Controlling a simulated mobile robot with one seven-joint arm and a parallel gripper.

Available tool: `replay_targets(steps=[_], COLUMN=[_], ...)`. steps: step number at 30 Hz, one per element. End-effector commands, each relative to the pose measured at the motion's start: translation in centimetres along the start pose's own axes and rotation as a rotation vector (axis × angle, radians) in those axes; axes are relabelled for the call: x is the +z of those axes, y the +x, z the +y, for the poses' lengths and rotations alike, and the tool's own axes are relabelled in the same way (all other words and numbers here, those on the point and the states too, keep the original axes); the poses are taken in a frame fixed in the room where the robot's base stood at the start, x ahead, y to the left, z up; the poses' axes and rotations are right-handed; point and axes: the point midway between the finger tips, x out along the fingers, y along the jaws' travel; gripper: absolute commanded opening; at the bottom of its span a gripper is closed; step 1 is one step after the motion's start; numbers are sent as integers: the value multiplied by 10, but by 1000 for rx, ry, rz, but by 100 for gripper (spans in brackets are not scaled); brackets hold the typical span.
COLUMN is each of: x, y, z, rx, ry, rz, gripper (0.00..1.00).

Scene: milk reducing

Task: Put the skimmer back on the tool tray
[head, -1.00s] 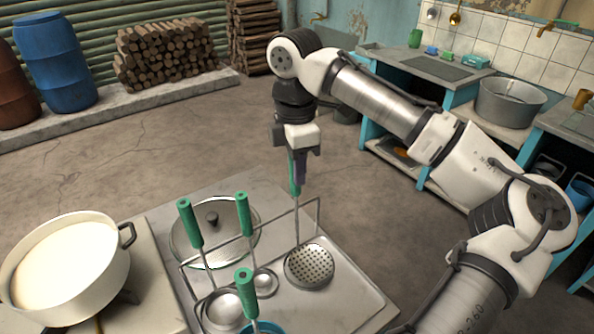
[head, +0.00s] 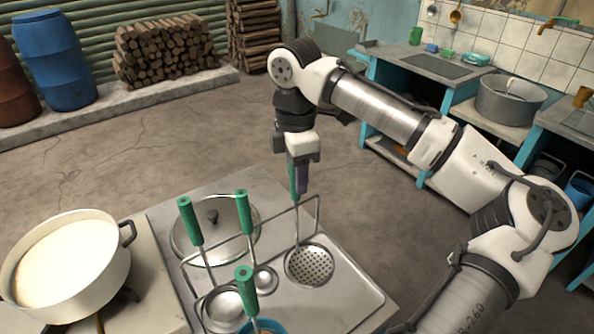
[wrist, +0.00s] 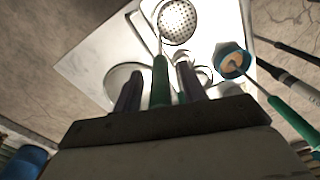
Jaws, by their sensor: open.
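The skimmer (head: 309,266) has a round perforated metal head and a green handle. Its head appears to rest on the grey metal tool tray (head: 352,300), and its shaft stands upright by the wire rack (head: 318,212). My gripper (head: 299,182) is open around the top of the green handle, pointing down. In the wrist view, the skimmer handle (wrist: 160,82) runs between the two purple fingers, with a gap visible on the right side. The skimmer head lies beyond it at the top.
Several green-handled tools, including a ladle (head: 224,303), stand at the rack's left. A lid (head: 205,243) lies on the tray's far left. A pot of milk (head: 65,262) stands left. A blue cup (head: 262,327) is at the front. A counter (head: 425,68) stands back right.

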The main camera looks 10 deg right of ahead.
Motion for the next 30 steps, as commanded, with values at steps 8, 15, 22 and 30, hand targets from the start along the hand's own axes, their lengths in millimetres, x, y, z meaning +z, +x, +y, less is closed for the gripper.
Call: replay_targets(steps=[8, 15, 22, 30], x=[-1, 1, 1, 0], y=[-38, -93, -118, -122], z=[1, 0, 0, 0], rx=[3, 1, -1, -1], ry=[0, 2, 1, -1], rz=[0, -4, -2, 0], gripper=[41, 41, 41, 41])
